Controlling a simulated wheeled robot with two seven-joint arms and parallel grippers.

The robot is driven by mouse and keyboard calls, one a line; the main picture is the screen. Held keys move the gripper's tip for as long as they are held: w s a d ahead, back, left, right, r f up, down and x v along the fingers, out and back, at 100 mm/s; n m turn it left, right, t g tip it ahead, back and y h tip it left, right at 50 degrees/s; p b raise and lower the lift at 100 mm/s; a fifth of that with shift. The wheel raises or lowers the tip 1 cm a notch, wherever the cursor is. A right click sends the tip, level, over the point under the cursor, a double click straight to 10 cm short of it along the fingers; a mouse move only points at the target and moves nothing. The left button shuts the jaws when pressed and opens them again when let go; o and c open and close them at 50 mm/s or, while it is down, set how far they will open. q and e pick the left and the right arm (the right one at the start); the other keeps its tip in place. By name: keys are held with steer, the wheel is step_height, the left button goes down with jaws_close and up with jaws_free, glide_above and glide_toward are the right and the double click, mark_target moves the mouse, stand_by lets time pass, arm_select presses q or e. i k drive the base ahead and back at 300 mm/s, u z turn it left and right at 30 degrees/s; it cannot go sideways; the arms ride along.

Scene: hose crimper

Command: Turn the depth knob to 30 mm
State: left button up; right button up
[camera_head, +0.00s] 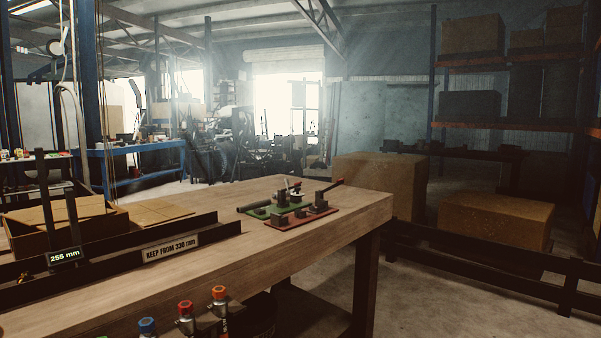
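I cannot make out a depth knob or a 30 mm scale for certain in the head view. A small device with a dark body, a green plate and a red plate with a red-tipped lever (320,197) sits at the far right end of the wooden workbench (300,238). A display reading "255 mm" (65,256) is at the left, by two dark uprights. A label reading "KEEP FROM 330 mm" (171,248) is on a dark rail. Neither of my grippers is in view.
An open wooden box (40,226) stands on the bench at left. Fittings with a blue cap (147,326) and orange-red caps (219,293) are at the bottom edge. Large brown boxes (494,221) stand on the floor at right. The bench middle is clear.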

mark_target(295, 197)
steer(key=z, duration=1.25)
steer(key=i, duration=3.6)
steer(key=u, duration=2.7)
